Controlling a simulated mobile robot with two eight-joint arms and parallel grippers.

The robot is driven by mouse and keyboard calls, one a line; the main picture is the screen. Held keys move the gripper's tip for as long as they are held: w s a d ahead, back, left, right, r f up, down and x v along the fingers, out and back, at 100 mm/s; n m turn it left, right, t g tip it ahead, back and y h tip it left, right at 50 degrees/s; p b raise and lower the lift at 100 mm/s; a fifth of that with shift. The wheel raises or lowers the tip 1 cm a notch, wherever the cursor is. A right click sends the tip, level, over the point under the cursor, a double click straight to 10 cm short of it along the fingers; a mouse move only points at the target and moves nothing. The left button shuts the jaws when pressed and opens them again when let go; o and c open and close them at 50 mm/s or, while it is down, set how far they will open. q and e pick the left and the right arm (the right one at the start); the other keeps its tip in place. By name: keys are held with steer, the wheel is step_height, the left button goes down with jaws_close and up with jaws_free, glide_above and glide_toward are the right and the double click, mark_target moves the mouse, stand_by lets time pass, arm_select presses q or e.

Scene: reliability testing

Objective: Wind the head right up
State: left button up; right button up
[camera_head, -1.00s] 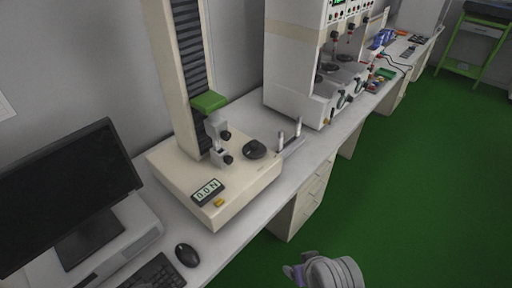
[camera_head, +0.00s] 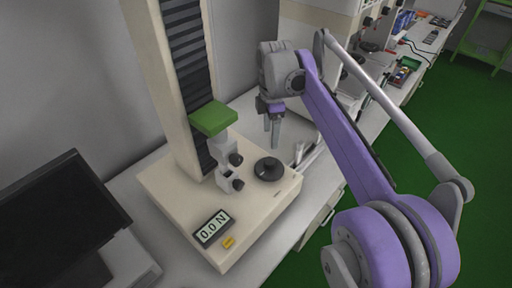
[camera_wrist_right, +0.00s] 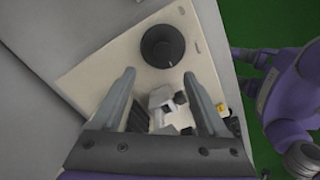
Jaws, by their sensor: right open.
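The tester's head, a green block (camera_head: 213,119), sits on the tall column with a grey clamp (camera_head: 226,150) under it. A second clamp with a black knob stands below on the cream base (camera_head: 262,215). A round black handwheel (camera_head: 268,169) lies on the base right of the clamps. My right gripper (camera_head: 272,138) is open, pointing down, above the far side of the base near the handwheel. In the right wrist view the handwheel (camera_wrist_right: 162,46) shows just beyond the open, empty fingers (camera_wrist_right: 159,80), apart from them. My left gripper is not in view.
A display (camera_head: 212,228) reads 0.0 N, with a yellow button (camera_head: 229,242) beside it. A monitor (camera_head: 65,220) stands at the left. Grey posts (camera_head: 300,152) stand right of the base. A larger cream machine (camera_head: 300,35) stands behind my right arm.

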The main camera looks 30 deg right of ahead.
mark_target(270, 160)
steer(key=f, duration=0.7)
steer(key=f+b, duration=0.1)
steer(key=f, duration=0.2)
steer(key=shift+s+a+f, duration=0.1)
steer(key=shift+s+f, duration=0.1)
steer(key=shift+s, duration=0.1)
steer(key=shift+c, duration=0.3)
jaws_close()
